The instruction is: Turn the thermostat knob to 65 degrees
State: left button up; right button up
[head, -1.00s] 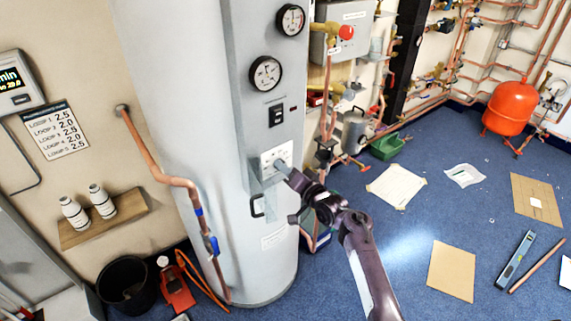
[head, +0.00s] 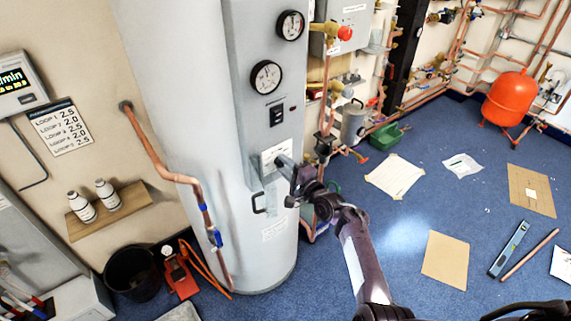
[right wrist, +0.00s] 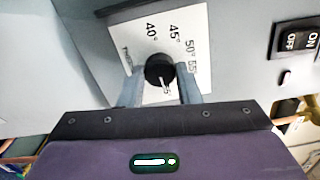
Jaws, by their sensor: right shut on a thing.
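The thermostat knob (right wrist: 159,69) is a small black dial with a white pointer line on a white scale plate (right wrist: 125,45) in the right wrist view. Marks 40°, 45°, 50° and 55 are readable. The pointer runs down and slightly right, towards a partly hidden mark ending in 5. My right gripper (right wrist: 160,80) is shut on the knob, one finger on each side. In the head view, my right gripper (head: 283,166) is at the plate low on the cylinder's grey panel and hides the knob. My left gripper is not in view.
Above the plate are a black rocker switch (head: 276,115) and two round gauges (head: 266,76). Copper pipes (head: 333,100) stand to the right. Paper sheets and a level (head: 509,249) lie on the blue floor.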

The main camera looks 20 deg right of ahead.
jog(key=shift+m, duration=0.4)
jog(key=o, duration=1)
jog(key=shift+c, duration=0.2)
jog(key=v, duration=0.7)
jog(key=shift+s+d, duration=0.15)
jog(key=shift+s, duration=0.2)
jog(key=shift+f, duration=0.1)
